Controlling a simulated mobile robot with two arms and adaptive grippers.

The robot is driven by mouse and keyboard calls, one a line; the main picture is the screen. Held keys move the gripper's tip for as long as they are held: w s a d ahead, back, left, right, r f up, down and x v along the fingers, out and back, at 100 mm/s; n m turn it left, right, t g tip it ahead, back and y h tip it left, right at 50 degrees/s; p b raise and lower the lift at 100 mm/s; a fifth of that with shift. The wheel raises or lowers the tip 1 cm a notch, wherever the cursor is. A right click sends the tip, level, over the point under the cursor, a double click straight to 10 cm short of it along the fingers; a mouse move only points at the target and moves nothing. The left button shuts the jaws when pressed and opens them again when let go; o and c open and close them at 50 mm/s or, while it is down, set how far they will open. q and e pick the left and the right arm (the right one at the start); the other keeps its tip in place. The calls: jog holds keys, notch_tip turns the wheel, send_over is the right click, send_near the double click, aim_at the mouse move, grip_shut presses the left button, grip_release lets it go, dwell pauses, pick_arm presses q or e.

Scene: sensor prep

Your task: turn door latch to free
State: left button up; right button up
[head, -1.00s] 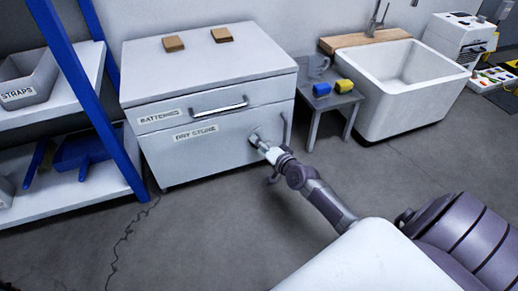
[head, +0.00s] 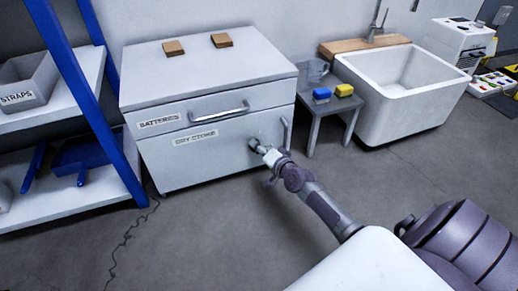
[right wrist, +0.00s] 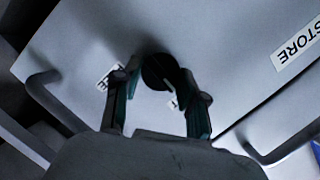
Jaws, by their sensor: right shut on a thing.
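The door latch (right wrist: 160,72) is a dark round knob on the grey DRY STORE door (head: 220,160), below the BATTERIES drawer. My right gripper (head: 258,147) is at the latch, toward the right side of the door. In the right wrist view my right gripper (right wrist: 158,85) has one finger on each side of the knob and is shut on it. Small white labels show on both sides of the knob, partly covered by the fingers. The latch's exact angle cannot be told. My left gripper is in neither view.
A vertical door handle (head: 285,134) is right of the latch, and a drawer handle (head: 218,112) is above. A small table (head: 335,104) with a mug and sponges and a white sink (head: 405,100) stand to the right. Blue-framed shelving (head: 110,150) is left.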

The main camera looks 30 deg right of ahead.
jog(key=shift+f+m+t+b, duration=0.2)
jog(key=shift+m+t+b, duration=0.85)
jog(key=shift+m, duration=1.8)
jog(key=shift+f+m+t+b, duration=0.25)
jog(key=shift+m+t+b, duration=0.7)
jog(key=shift+m, duration=1.95)
jog(key=shift+f+m+t+b, duration=0.2)
jog(key=shift+m+t+b, duration=0.3)
jog(key=shift+m+b, duration=1.7)
jog(key=shift+m+p, duration=0.65)
jog(key=shift+m, duration=0.2)
jog(key=o, duration=1.1)
jog(key=shift+o, duration=0.2)
jog(key=v, duration=1.2)
jog(key=shift+a, duration=0.15)
